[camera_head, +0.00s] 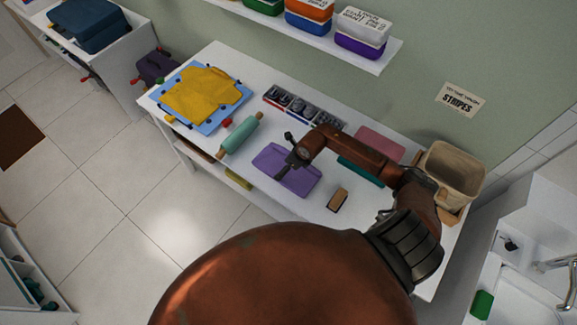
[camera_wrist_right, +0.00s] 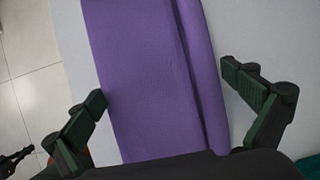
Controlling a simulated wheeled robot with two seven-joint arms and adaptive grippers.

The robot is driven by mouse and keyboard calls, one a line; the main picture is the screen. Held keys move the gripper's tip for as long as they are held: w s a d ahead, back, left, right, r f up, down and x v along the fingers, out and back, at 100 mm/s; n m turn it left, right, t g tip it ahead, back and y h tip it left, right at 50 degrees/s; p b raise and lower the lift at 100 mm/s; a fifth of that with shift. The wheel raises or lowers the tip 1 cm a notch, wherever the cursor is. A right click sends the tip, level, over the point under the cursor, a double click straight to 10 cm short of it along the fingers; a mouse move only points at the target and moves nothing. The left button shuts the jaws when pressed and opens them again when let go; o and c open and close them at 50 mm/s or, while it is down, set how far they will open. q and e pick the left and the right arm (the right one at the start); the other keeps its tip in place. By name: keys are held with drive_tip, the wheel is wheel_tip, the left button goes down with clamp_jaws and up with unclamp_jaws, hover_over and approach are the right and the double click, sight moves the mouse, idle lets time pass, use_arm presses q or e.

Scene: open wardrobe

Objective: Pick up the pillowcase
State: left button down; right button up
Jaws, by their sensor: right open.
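A flat, folded purple cloth (camera_head: 270,163), which I take for the pillowcase, lies on the white table. It fills the middle of the right wrist view (camera_wrist_right: 140,75), with a fold line running lengthwise near its right side. My right gripper (camera_head: 287,155) is over the cloth. In the right wrist view its fingers (camera_wrist_right: 163,84) are spread wide, the left one over the cloth's left edge and the right one beyond its right edge. Nothing is held. I cannot tell the exact height above the cloth. My left gripper is not seen in the head view.
On the table (camera_head: 222,60) are a yellow cloth on a blue board (camera_head: 163,95), a green rolling pin (camera_head: 240,135), a sectioned tray (camera_head: 304,106), a brush-like block (camera_head: 338,200), a pink item (camera_head: 380,143) and a beige basket (camera_head: 450,173). A shelf (camera_head: 388,57) hangs above.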

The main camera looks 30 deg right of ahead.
drive_tip(key=shift+w, duration=0.1)
drive_tip(key=c, duration=0.7)
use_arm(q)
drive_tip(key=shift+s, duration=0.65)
use_arm(e)
drive_tip(key=shift+c, duration=0.6)
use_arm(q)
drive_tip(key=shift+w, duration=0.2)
